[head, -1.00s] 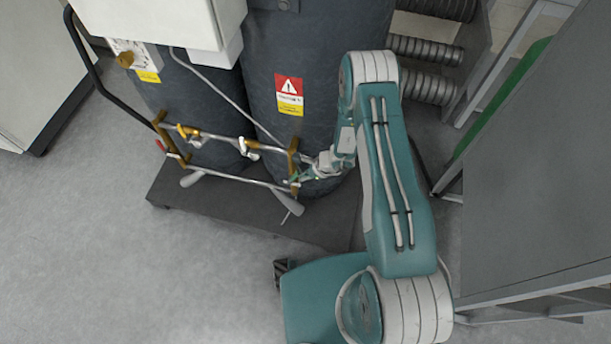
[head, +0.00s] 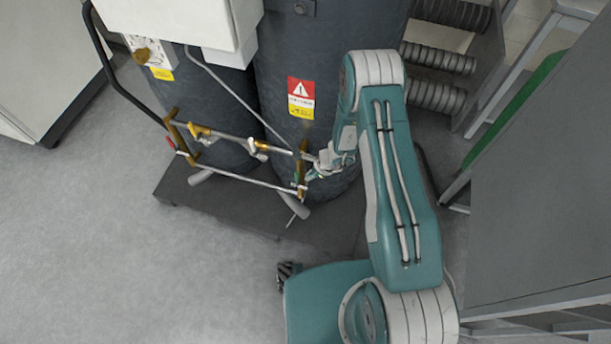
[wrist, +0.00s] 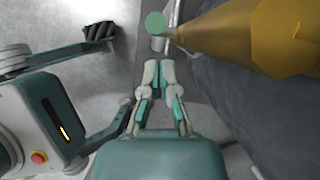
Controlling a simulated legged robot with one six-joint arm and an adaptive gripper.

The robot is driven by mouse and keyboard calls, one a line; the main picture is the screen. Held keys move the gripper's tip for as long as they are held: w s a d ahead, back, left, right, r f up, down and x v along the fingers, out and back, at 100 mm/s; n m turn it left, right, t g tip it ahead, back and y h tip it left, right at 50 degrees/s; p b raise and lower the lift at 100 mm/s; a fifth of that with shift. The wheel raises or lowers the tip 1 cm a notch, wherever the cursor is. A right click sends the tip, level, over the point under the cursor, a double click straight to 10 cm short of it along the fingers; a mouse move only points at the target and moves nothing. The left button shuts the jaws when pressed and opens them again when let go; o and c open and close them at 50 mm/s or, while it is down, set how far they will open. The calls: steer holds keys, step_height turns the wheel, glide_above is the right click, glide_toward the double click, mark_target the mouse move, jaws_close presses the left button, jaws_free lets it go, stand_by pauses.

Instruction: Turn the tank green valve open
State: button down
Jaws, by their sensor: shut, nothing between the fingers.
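A round green piece (wrist: 156,23), which looks like the green valve's handle end, shows in the wrist view, beside the end of a thick brass pipe (wrist: 245,35). My gripper (wrist: 160,66) points toward it. Its fingers are close together and empty, with a gap between their tips and the green piece. In the head view, my gripper (head: 311,175) is by the right brass upright (head: 300,172) of the pipe frame, in front of the dark tank (head: 335,70). The valve is small and partly hidden there, so I cannot tell its turn angle.
The pipe frame's lower bar (head: 240,179) runs left across the tanks, above a dark platform (head: 225,205). Grey shelving (head: 540,180) stands close to my arm's right. Open floor (head: 130,270) lies to the left.

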steer(key=s+d+r+n, duration=0.15)
steer(key=r+n, duration=0.25)
steer(key=r, duration=0.8)
steer(key=s+d+r+n+t, duration=0.1)
steer(key=s+r+n, duration=0.15)
steer(key=r, duration=0.95)
steer(key=s+d+r+n, duration=0.1)
steer(key=r+n, duration=0.3)
steer(key=r, duration=0.9)
steer(key=s+d+r+n+t+h, duration=0.1)
steer(key=s+d+r+n+h, duration=0.1)
steer(key=s+r+n, duration=0.3)
steer(key=s+d+r+n+t+h, duration=0.2)
steer(key=s+r, duration=0.7)
steer(key=s, duration=0.5)
steer(key=d+n+h, duration=0.1)
steer(key=d+n, duration=0.1)
steer(key=shift+d+r+n, duration=0.2)
steer(key=shift+d+n, duration=0.1)
steer(key=shift+n, duration=0.05)
